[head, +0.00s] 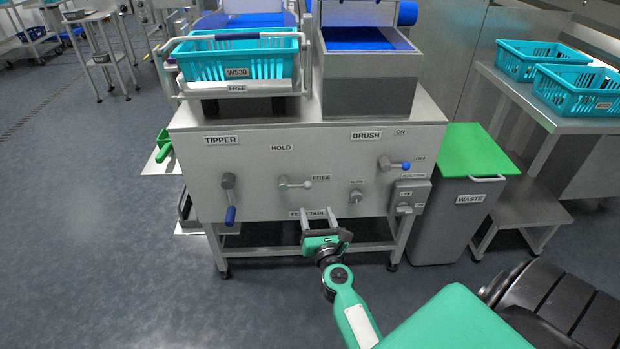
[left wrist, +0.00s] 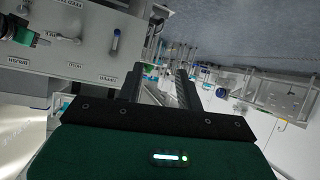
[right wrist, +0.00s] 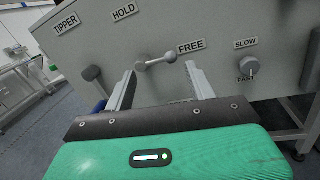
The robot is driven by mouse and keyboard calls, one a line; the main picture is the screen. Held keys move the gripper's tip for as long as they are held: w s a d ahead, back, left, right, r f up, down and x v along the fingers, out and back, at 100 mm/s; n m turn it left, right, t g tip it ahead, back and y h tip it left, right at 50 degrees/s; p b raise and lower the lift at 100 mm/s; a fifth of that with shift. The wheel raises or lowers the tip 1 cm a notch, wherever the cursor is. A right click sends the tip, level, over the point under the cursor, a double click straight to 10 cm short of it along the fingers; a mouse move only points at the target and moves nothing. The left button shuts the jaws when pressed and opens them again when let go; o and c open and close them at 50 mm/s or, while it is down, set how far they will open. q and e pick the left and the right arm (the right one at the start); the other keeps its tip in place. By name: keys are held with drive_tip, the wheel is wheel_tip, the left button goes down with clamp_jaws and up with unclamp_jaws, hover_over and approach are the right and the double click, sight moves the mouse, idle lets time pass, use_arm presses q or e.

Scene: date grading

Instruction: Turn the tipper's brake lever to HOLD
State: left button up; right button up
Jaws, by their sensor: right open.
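The brake lever (head: 295,184) is on the front panel of the grey machine, its pale-knobbed arm pointing right toward the FREE label (head: 320,178). The HOLD label (head: 281,148) is above the lever's hub. My right gripper (head: 318,213) is open and empty, below and in front of the lever. In the right wrist view the lever (right wrist: 165,59) shows across the gap between the open fingers (right wrist: 161,74), apparently apart from them. My left gripper (left wrist: 158,85) shows only in its own wrist view, open and empty; the lever (left wrist: 65,39) is upside down there.
The blue-handled tipper lever (head: 230,200) hangs down left of the brake lever. A blue-knobbed brush lever (head: 395,165) and a speed knob (head: 356,197) are to its right. A teal crate (head: 240,62) sits in the tipper above. A green-lidded waste bin (head: 462,200) stands right.

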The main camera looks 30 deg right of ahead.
wheel_tip(320, 180, down, 3)
drive_tip(key=m+y, duration=0.1)
drive_tip(key=m, duration=0.3)
drive_tip(key=p, duration=0.1)
approach(307, 188)
drive_tip(key=w, duration=0.2)
drive_tip(key=shift+g, duration=0.3)
drive_tip(key=x, duration=0.6)
drive_tip(key=shift+w+d+r+b, duration=0.2)
drive_tip(key=shift+d+b, duration=0.1)
drive_tip(key=shift+d, duration=0.1)
use_arm(q)
drive_tip(key=shift+s+d+f+g, duration=0.15)
drive_tip(key=shift+s+f+g, duration=0.95)
drive_tip(key=shift+s+f, duration=0.55)
use_arm(e)
drive_tip(key=shift+w+d, duration=0.2)
drive_tip(key=shift+w, duration=0.3)
use_arm(q)
drive_tip(key=shift+s+r, duration=0.1)
use_arm(e)
drive_tip(key=shift+s, duration=0.1)
clamp_jaws()
